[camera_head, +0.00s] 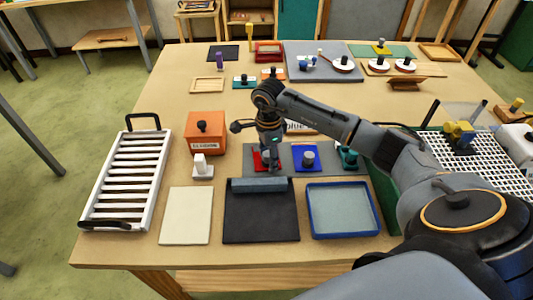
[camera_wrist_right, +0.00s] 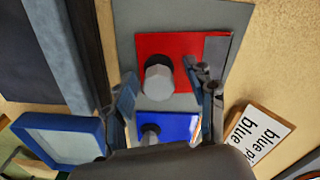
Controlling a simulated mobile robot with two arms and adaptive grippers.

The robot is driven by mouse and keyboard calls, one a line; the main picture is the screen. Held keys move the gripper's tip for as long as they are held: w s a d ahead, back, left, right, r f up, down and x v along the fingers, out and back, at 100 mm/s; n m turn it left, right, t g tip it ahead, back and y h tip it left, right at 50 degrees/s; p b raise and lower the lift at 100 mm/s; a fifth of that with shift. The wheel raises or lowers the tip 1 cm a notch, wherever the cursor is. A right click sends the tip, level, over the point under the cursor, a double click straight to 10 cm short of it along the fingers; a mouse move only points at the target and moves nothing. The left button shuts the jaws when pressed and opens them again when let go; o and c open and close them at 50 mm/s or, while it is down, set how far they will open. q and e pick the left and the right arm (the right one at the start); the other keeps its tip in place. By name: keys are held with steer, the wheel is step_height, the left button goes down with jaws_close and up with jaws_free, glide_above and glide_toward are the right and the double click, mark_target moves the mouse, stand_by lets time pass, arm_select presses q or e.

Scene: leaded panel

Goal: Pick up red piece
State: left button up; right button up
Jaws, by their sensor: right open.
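The red piece (camera_head: 257,163) is a flat red square on a grey strip (camera_head: 289,171), largely hidden by my right gripper (camera_head: 269,152) in the head view. In the right wrist view the red piece (camera_wrist_right: 180,48) shows a grey faceted knob standing up from it. My right gripper (camera_wrist_right: 164,84) is open above it, with one finger on each side of the knob. I see no contact, but cannot tell the exact height. My left gripper is not in view.
A blue piece (camera_head: 314,163) with a knob sits beside the red one, then a teal piece (camera_head: 352,165). A black mat (camera_head: 261,220), a blue-rimmed tray (camera_head: 313,234) and a cream panel (camera_head: 186,215) lie in front. An orange box (camera_head: 196,141) and white rack (camera_head: 152,182) stand left.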

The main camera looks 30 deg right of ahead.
mark_target(267, 153)
jaws_close()
steer(key=shift+r, duration=0.1)
stand_by(0.3)
steer(key=shift+r+b, duration=0.2)
steer(key=shift+b, duration=0.25)
steer(key=r, duration=0.1)
steer(key=b, duration=0.1)
steer(key=r, duration=0.1)
steer(key=shift+a+r+b, duration=0.25)
steer(key=shift+r+b, duration=0.1)
steer(key=s+a+r+b, duration=0.3)
steer(key=a+r, duration=0.6)
steer(key=a, duration=0.4)
steer(key=shift+a+r+b, duration=0.15)
steer(key=shift+r+b, duration=0.15)
steer(key=shift+r, duration=0.1)
